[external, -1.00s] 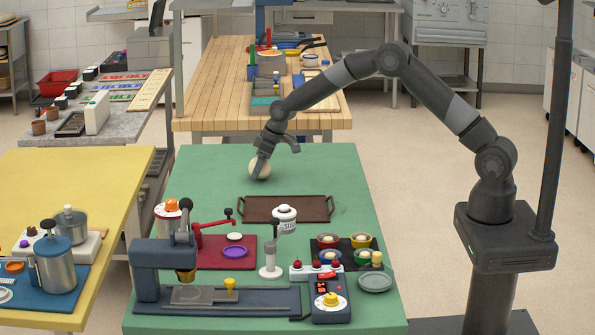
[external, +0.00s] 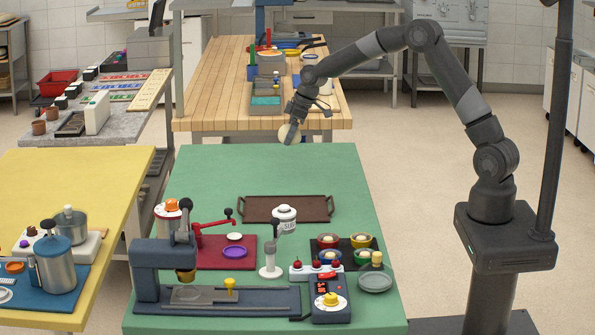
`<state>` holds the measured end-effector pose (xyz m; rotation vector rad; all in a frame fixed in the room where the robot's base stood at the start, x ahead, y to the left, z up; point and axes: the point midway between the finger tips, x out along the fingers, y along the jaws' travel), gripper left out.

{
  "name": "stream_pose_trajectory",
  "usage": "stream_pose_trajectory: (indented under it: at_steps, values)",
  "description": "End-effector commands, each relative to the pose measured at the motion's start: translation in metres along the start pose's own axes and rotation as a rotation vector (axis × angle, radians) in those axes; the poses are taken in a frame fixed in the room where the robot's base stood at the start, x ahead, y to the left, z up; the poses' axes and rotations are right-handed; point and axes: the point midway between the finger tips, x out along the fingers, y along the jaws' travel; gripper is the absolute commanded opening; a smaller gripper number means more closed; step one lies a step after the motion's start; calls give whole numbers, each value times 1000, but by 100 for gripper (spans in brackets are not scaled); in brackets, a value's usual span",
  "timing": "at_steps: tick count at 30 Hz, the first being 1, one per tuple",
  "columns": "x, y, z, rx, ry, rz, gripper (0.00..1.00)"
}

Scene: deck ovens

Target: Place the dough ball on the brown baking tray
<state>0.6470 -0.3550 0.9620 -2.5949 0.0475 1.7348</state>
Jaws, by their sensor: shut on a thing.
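The dough ball (external: 284,132) is a pale cream ball held in my gripper (external: 290,134). My gripper is shut on it, and a dark finger crosses its front. Ball and gripper are in the air over the far part of the green table, behind the tray in the picture. The brown baking tray (external: 262,214) is a flat dark-brown rectangle with a handle at each end. It lies on the green table and is empty where it shows.
The green table (external: 210,175) is clear around the tray's far side. A wooden table (external: 215,90) stands behind.

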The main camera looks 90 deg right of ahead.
Motion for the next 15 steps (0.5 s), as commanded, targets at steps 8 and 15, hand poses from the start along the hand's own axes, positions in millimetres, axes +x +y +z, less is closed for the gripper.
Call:
stream_pose_trajectory:
  at_steps: [8,15]
  values:
    - [-6,-75,16,-419,1,-177,48]
    - [-19,-144,35,-828,2,-345,48]
